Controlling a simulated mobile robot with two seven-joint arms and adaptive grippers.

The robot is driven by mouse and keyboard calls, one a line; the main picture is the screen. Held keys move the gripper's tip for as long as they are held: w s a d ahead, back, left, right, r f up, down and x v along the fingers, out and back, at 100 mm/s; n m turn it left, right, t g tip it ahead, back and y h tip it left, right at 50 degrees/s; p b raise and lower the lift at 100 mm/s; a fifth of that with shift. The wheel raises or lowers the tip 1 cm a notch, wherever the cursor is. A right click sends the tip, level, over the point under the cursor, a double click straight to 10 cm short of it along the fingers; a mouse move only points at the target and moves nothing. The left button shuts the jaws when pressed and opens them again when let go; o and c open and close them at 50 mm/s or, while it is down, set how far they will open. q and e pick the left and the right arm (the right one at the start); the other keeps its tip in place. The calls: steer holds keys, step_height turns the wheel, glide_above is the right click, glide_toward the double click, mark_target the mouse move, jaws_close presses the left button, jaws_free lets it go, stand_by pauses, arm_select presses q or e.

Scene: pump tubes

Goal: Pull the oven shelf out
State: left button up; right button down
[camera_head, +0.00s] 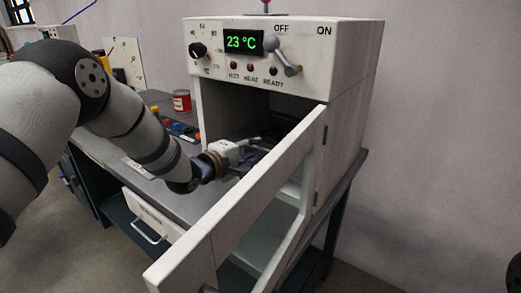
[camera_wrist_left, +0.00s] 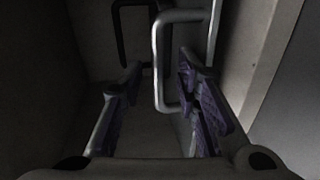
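The white oven (camera_head: 345,100) stands with its framed door (camera_head: 240,210) swung open towards me. My left gripper (camera_head: 262,146) reaches into the dark oven opening from the left. In the left wrist view its two fingers with purple pads stand apart, so the gripper (camera_wrist_left: 163,88) is open. A pale metal handle loop (camera_wrist_left: 159,62) shows in the gap between the fingers. I cannot tell whether the fingers touch it or how deep it lies. The shelf's flat part is not clearly visible in the dark interior. My right gripper is not in view.
The open door's frame is in front of and right of my left gripper. A drawer (camera_head: 150,222) is below. The oven wall (camera_wrist_left: 262,60) is close on the right.

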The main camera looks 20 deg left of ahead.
arm_select(q)
steer(key=shift+x, duration=1.1)
steer(key=shift+w+d, duration=0.1)
steer(key=shift+w, duration=0.15)
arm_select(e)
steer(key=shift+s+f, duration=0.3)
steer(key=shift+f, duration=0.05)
arm_select(q)
jaws_close()
